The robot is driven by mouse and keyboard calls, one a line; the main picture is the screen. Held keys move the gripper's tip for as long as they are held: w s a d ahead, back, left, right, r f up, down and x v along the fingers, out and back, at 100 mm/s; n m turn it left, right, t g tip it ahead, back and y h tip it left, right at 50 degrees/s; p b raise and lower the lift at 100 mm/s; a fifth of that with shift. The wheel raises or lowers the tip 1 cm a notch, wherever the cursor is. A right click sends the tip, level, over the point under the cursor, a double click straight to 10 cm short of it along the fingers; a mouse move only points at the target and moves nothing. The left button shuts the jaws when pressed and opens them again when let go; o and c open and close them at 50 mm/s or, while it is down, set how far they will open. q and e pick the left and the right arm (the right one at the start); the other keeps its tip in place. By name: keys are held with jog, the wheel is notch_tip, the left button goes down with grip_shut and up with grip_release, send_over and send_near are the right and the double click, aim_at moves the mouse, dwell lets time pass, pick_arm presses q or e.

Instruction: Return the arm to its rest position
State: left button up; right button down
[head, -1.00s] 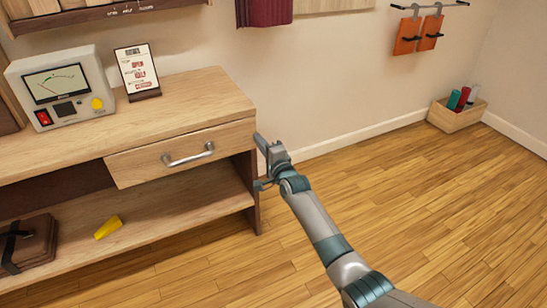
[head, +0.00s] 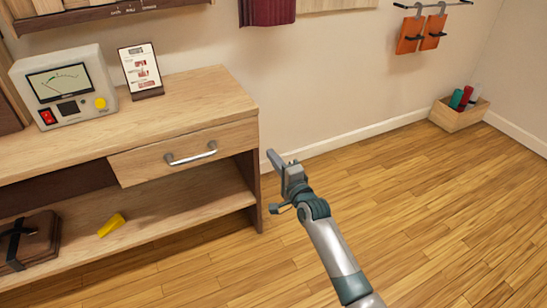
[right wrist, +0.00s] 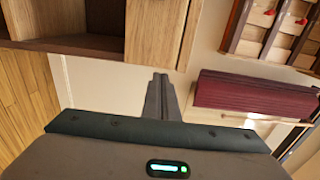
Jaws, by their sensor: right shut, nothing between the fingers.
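My right gripper (head: 274,183) is in the middle of the head view, just right of the wooden desk's end (head: 256,190) and apart from it, above the floor. It is shut and empty. In the right wrist view its closed fingers (right wrist: 158,95) point toward the pale wall, with nothing between them. My left gripper does not show in the head view.
The desk has a slightly open drawer (head: 185,153) with a metal handle. A meter (head: 67,87) and a card (head: 140,68) stand on top. A yellow object (head: 111,225) and a brown case (head: 30,240) lie on the lower shelf. A wooden box (head: 458,115) stands far right. The floor (head: 430,220) between is clear.

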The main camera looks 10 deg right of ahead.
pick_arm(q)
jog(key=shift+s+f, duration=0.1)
pick_arm(e)
jog(key=s+d+f+n+g+h, duration=0.1)
jog(key=s+f+n+g, duration=0.35)
jog(key=s+f, duration=0.6)
jog(key=s+d+f+n+g+h, duration=0.1)
jog(key=s+d+f+n+g, duration=0.15)
jog(key=s+f+n, duration=0.75)
jog(key=s+d+f+n+g+h, duration=0.1)
jog(key=s+d+g, duration=0.2)
jog(key=s, duration=1.2)
jog(key=s+d+n+g+h, duration=0.1)
jog(key=s+d+g+h, duration=0.15)
jog(key=s, duration=1.25)
pick_arm(q)
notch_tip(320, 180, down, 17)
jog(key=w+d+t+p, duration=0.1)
jog(key=p, duration=1.1)
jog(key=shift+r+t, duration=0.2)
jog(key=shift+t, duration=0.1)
pick_arm(e)
notch_tip(320, 180, down, 17)
jog(key=y, duration=0.1)
jog(key=shift+r+t, duration=0.15)
jog(key=shift+t, duration=0.2)
